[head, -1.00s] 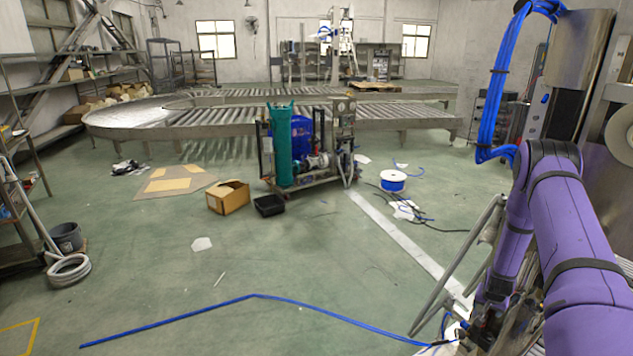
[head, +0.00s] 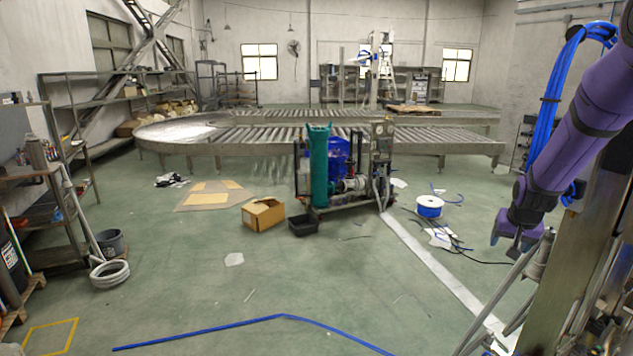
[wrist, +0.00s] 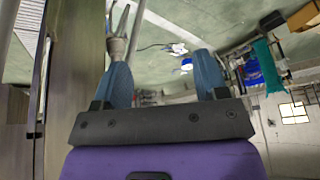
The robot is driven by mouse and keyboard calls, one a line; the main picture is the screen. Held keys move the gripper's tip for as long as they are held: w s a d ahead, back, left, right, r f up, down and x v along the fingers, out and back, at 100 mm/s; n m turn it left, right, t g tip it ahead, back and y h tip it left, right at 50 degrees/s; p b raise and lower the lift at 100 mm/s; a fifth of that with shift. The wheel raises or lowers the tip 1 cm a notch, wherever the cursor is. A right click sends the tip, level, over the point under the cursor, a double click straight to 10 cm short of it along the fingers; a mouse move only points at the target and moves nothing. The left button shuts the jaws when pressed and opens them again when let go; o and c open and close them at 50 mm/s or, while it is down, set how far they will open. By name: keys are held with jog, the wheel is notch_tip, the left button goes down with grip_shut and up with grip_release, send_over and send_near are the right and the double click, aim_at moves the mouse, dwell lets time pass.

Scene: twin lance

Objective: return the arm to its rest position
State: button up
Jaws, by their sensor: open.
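My purple arm (head: 583,118) reaches in from the upper right of the head view and slopes down to the left. My gripper (head: 512,243) hangs at its lower end, above the floor at the right side. In the wrist view my gripper (wrist: 163,68) shows two blue fingers set wide apart. Nothing is held between them. A grey metal rod with a thicker collar (wrist: 118,47) shows close to the left finger; I cannot tell whether they touch.
A metal stand (head: 535,262) with slanted legs stands just below my gripper. A wheeled pump cart (head: 345,182), a cardboard box (head: 263,214) and a blue cable spool (head: 430,206) are farther off. A roller conveyor (head: 270,140) crosses the back.

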jog(key=s+a+r+n+y, duration=0.1)
jog(key=s+a+r+n, duration=0.2)
jog(key=s+a+r, duration=1.35)
jog(key=s+a+r+n, duration=0.1)
jog(key=s+a+r, duration=0.1)
jog(key=s, duration=0.7)
jog(key=s+a+r+n, duration=0.1)
jog(key=s+a+r, duration=0.2)
jog(key=s, duration=0.6)
jog(key=shift+n+t+y, duration=0.3)
jog(key=shift+t+y, duration=0.1)
